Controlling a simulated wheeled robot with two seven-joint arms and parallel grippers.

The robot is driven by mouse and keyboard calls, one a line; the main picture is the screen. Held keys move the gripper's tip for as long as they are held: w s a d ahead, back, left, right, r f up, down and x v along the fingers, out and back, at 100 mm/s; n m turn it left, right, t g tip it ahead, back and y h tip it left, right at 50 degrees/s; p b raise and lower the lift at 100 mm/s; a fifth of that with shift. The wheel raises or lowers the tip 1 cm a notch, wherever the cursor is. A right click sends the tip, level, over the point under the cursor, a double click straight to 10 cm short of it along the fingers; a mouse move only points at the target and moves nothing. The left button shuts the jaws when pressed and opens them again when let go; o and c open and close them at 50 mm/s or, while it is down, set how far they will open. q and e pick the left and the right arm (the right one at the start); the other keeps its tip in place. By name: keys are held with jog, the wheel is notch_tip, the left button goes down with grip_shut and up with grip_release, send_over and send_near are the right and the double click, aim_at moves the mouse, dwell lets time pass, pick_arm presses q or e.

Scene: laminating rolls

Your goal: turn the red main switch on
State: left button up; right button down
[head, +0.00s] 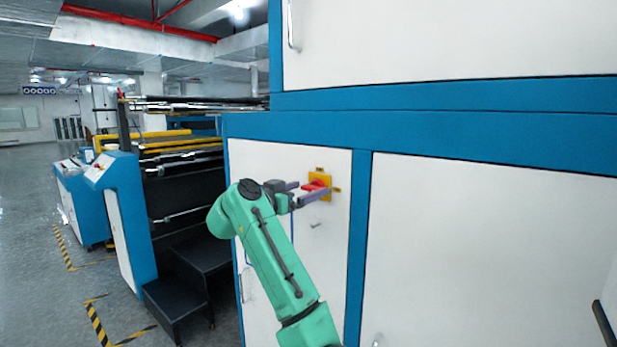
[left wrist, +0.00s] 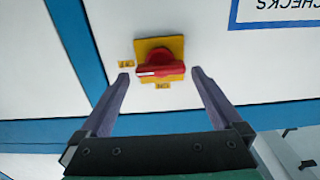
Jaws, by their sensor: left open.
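The red main switch (head: 317,185) sits on a yellow plate (head: 321,193) on a white cabinet door with blue framing. In the left wrist view the red switch (left wrist: 160,64) shows between and just beyond the fingertips, its handle lying crosswise, with small yellow labels beside and below the yellow plate (left wrist: 175,43). My left gripper (head: 312,190) is open, one finger on each side of the switch in the head view. In the left wrist view the gripper (left wrist: 160,75) is empty; I cannot tell whether a finger touches the switch. My right gripper is not in view.
The white cabinet door (head: 330,240) fills the area around the switch, with a blue frame post (head: 358,250) to its right. A roller machine (head: 180,150) and dark steps (head: 190,280) stand to the left. Open floor (head: 30,250) lies at far left.

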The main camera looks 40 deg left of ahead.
pick_arm(q)
jog(key=shift+w+a, duration=0.1)
jog(key=shift+w, duration=0.45)
jog(key=shift+w+f, duration=0.1)
jog(key=shift+w, duration=0.15)
jog(key=c, duration=1.2)
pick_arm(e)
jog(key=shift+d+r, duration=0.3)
